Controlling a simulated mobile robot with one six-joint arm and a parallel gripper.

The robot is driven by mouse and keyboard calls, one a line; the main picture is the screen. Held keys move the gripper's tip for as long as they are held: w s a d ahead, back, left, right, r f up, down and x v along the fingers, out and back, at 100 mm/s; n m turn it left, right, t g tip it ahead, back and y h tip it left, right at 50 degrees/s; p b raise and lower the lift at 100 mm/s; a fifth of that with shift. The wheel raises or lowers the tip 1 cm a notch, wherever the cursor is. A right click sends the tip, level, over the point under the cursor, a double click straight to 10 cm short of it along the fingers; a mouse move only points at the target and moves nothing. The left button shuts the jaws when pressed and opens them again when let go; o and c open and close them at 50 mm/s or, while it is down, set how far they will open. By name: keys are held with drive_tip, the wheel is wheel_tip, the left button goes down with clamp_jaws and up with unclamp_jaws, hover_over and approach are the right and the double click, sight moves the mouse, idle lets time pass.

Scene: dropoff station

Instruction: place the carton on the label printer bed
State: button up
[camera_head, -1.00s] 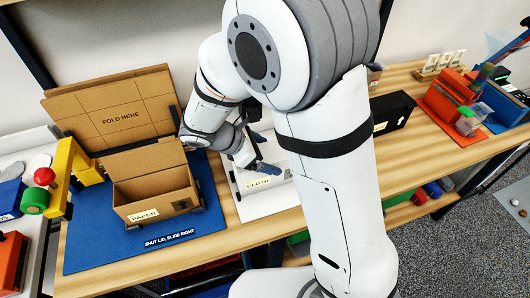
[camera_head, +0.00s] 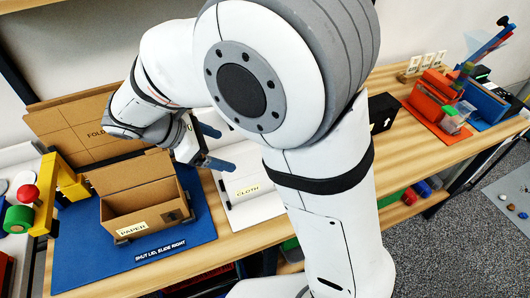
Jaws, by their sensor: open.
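A brown cardboard carton (camera_head: 140,212) labelled PAPER stands open on a blue mat (camera_head: 85,258) at the left. Its lid flap is raised at the back, and its inside looks empty from here. My gripper (camera_head: 214,146) is open, with its two blue fingers apart and pointing right. It is up and to the right of the carton in the picture, near a white bed (camera_head: 242,213) labelled CLOTH, and holds nothing that I can see. My arm hides part of this white bed. I cannot tell which surface is the label printer bed.
A tall cardboard panel (camera_head: 62,125) marked FOLD HERE stands behind the carton. A yellow frame (camera_head: 48,200) with red and green rollers is at its left.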

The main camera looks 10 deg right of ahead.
drive_tip(key=s+d+r+m+y, duration=0.1)
drive_tip(key=s+d+m+y, duration=0.3)
drive_tip(key=d+m, duration=0.6)
drive_tip(key=s+d+r+m+y, duration=0.2)
drive_tip(key=s+d+m+y, duration=0.2)
drive_tip(key=d+m, duration=0.6)
drive_tip(key=shift+s+d+m+t+y, duration=0.25)
drive_tip(key=shift+s+m, duration=0.35)
drive_tip(key=shift+s, duration=0.4)
drive_tip(key=shift+a, duration=0.1)
